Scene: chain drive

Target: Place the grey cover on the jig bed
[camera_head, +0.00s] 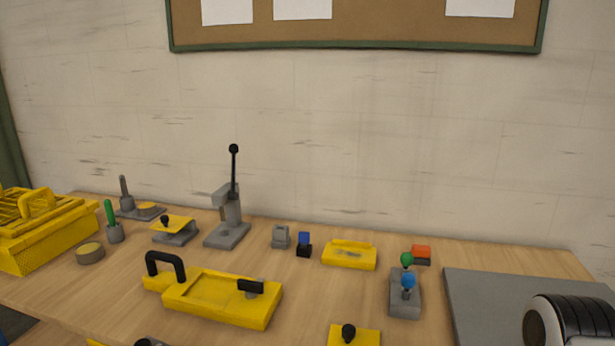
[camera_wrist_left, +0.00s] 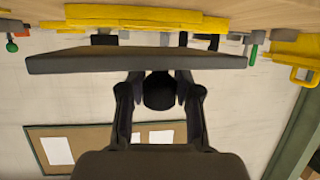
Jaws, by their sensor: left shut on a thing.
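The grey cover (camera_wrist_left: 75,62) is a flat dark grey plate with a black knob (camera_wrist_left: 160,92), seen nearly edge-on in the left wrist view. My left gripper (camera_wrist_left: 160,100) is shut on the knob, one finger on each side, and the plate is held clear of the table. Neither the cover nor my left gripper shows in the head view. A long yellow fixture (camera_head: 210,297), which looks like the jig bed, lies on the table at front left. It has a shallow bed, a black arched handle and a black clamp. My right gripper's fingers are out of view.
A yellow crate (camera_head: 45,240) stands at far left. A grey lever press (camera_head: 229,222) and small knobbed parts stand behind the fixture. A yellow block (camera_head: 349,255), a grey stand (camera_head: 405,296) and a grey mat (camera_head: 475,300) are to the right. Wood between them is bare.

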